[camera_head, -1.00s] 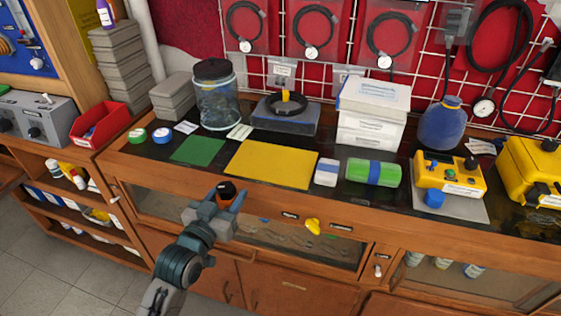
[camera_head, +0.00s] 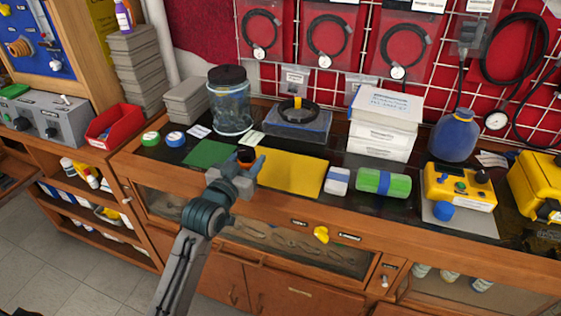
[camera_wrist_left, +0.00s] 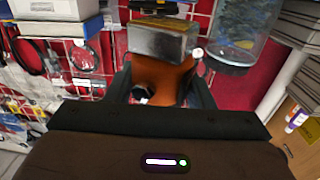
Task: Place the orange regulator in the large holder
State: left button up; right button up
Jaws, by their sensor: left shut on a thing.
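The orange regulator (camera_head: 245,154), with a dark top, is held in my left gripper (camera_head: 246,162) above the near border of the green and yellow mats in the head view. In the left wrist view, the orange body of the regulator (camera_wrist_left: 160,76) sits between the two dark fingers of my left gripper (camera_wrist_left: 160,90). A grey-blue box with a black ring (camera_head: 300,121) on top stands behind the mats, apart from the regulator; it looks like the large holder, but I cannot be certain. Part of a grey box (camera_wrist_left: 160,42) shows beyond the regulator in the wrist view. My right gripper is not in view.
A glass jar (camera_head: 231,107) stands left of the ring box and stacked white boxes (camera_head: 383,126) stand right of it. The yellow mat (camera_head: 295,174) is mostly clear. A green roll (camera_head: 383,183) and a yellow device (camera_head: 459,187) lie farther right.

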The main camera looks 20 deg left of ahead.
pick_arm(q)
jog(key=w+d, duration=0.2)
jog(key=d, duration=0.1)
jog(key=w+d+p, duration=0.1)
jog(key=w+d, duration=0.2)
jog(key=shift+w+f, duration=0.2)
jog(key=shift+w, duration=0.15)
jog(key=shift+w+d+f, duration=0.1)
jog(key=shift+w+d, duration=0.1)
jog(key=shift+d, duration=0.1)
jog(key=shift+f, duration=0.15)
notch_tip(320, 180, down, 2)
jog(key=shift+f+p, duration=0.1)
jog(key=shift+p, duration=0.35)
jog(key=shift+f, duration=0.5)
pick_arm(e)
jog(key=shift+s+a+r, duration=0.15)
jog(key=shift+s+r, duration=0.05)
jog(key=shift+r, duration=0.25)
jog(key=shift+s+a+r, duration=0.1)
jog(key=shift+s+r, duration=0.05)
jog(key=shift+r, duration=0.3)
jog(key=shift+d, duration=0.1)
